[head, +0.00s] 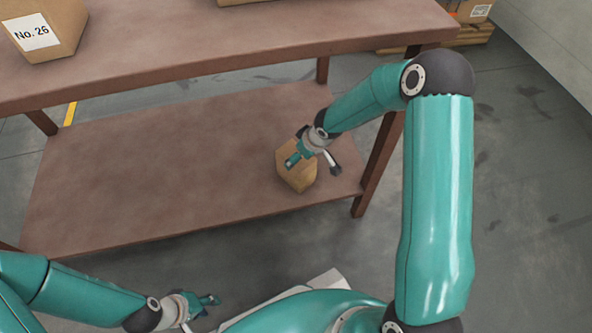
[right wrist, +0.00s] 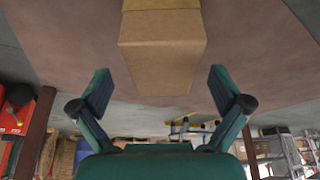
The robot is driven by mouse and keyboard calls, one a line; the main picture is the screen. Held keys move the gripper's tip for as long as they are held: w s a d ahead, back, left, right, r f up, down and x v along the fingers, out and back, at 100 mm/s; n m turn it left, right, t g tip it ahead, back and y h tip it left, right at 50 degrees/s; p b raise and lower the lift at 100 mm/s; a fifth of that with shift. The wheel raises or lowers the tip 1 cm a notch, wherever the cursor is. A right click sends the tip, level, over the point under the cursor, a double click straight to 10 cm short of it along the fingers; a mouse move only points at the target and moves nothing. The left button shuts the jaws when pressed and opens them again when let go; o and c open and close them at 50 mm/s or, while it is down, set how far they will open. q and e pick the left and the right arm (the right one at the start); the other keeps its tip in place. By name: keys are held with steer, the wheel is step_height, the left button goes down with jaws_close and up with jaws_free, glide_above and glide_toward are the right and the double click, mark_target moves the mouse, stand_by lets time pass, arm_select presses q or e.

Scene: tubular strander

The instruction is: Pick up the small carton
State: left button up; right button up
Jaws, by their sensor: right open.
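The small carton (head: 297,178) is a plain brown box on the right part of the lower shelf. In the right wrist view the carton (right wrist: 163,55) fills the upper middle, and its lower end shows between my fingers. My right gripper (head: 313,165) is at the carton's upper part, with its fingers spread. In the right wrist view the right gripper (right wrist: 160,78) is open, one finger to each side of the carton; I see no contact. My left gripper (head: 212,299) is low at the left, away from the carton; its opening is too small to tell.
The lower shelf (head: 150,170) is bare to the left of the carton. The table top (head: 220,50) overhangs it, and a table leg (head: 378,170) stands just right of the carton. A larger box labelled No. 26 (head: 50,25) stands on top. Boxes on a pallet (head: 468,30) lie behind.

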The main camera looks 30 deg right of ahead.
steer(key=shift+b+x, duration=1.3)
steer(key=shift+x, duration=1.45)
steer(key=shift+a, duration=0.15)
steer(key=c, duration=1.5)
steer(key=shift+r, duration=0.1)
steer(key=shift+c, duration=1.1)
steer(key=shift+r, duration=0.1)
